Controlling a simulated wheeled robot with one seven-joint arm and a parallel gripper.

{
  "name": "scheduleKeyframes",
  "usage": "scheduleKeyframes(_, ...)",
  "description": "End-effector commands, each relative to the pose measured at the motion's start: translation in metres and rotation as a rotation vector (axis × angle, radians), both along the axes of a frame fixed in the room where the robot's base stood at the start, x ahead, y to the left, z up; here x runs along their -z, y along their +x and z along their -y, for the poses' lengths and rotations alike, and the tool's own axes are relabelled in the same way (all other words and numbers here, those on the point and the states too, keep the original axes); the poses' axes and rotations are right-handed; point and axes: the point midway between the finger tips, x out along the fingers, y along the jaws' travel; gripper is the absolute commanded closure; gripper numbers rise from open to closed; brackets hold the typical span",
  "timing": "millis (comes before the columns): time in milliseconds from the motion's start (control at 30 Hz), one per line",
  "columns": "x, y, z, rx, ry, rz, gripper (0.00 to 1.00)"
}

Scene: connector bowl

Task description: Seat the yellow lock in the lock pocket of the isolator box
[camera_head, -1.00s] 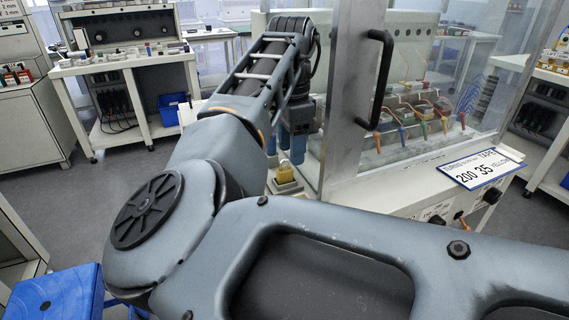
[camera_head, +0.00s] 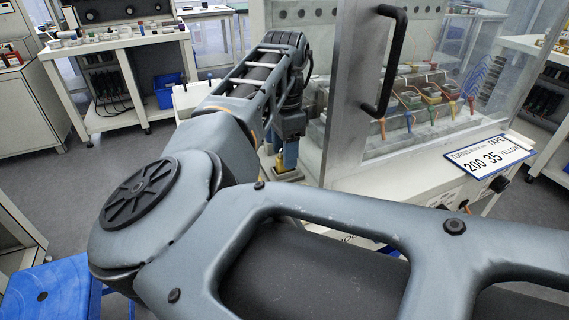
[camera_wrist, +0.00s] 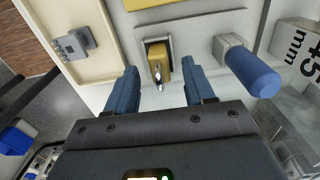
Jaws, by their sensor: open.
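The yellow lock (camera_wrist: 160,60) shows in the wrist view with its metal shackle toward my gripper. It stands in a grey-rimmed pocket (camera_wrist: 142,47) on the pale box (camera_wrist: 205,18); how deep it sits I cannot tell. My gripper (camera_wrist: 161,72) is open, with one blue finger on each side of the lock and gaps between. The fingers do not grip it. In the head view the lock (camera_head: 265,157) shows partly beside the blue fingers (camera_head: 290,154), and my arm hides much of the surroundings.
A blue handle (camera_wrist: 252,72) on a grey mount stands close to the right finger. A cream tray (camera_wrist: 100,70) with a grey part (camera_wrist: 73,43) lies at left. In the head view a clear-walled cabinet with a black door handle (camera_head: 384,62) stands right of my arm.

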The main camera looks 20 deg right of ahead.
Motion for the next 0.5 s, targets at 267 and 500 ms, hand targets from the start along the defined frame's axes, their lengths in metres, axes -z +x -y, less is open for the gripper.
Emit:
scheduleKeyframes(267,0.0082,0.0,0.0,0.0,-0.001,0.001,0.47)
scheduleKeyframes(500,0.008,0.0,0.0001,0.0,-0.001,0.001,0.64)
